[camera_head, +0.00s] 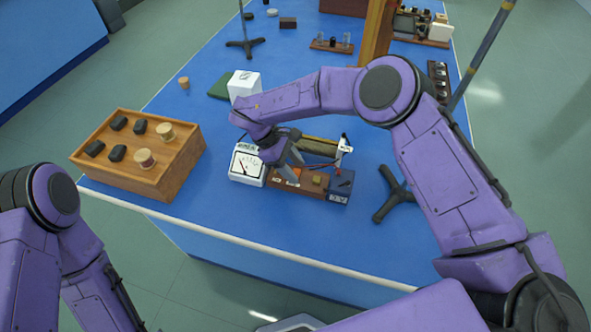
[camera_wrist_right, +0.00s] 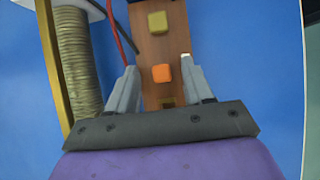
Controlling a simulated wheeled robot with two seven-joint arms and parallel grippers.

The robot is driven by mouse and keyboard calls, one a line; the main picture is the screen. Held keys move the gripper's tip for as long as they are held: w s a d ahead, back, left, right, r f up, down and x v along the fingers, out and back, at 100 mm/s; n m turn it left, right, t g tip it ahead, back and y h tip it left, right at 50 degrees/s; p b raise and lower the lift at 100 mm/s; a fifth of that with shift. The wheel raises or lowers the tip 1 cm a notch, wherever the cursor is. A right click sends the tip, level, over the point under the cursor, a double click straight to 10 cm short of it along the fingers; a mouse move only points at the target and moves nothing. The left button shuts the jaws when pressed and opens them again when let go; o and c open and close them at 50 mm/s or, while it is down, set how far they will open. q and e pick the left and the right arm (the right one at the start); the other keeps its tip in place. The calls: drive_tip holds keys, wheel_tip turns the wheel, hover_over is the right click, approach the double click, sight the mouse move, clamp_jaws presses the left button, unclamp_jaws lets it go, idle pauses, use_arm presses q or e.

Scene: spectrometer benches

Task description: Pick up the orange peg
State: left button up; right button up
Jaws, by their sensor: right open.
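The orange peg (camera_wrist_right: 161,73) is a small block-like piece on a brown wooden board (camera_wrist_right: 152,48). In the head view it shows as a small orange patch (camera_head: 290,173) on the same board (camera_head: 306,188), partly hidden by my right gripper (camera_head: 288,160). In the right wrist view my right gripper (camera_wrist_right: 160,68) is open, and the peg appears between its two fingertips with gaps on both sides. I cannot tell the remaining height above it. My left arm shows at the lower left of the head view, but its gripper is out of view.
A yellow peg (camera_wrist_right: 157,22) stands farther along the board. A white meter (camera_head: 247,165) stands left of it, and a wire coil (camera_wrist_right: 77,60) lies close beside. A wooden tray (camera_head: 165,185) with dark pieces and spools is at left. A black tripod foot (camera_head: 397,193) is right.

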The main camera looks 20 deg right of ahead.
drive_tip(key=shift+s, duration=0.2)
drive_tip(key=shift+c, duration=0.3)
clamp_jaws()
drive_tip(key=shift+w+r, duration=0.1)
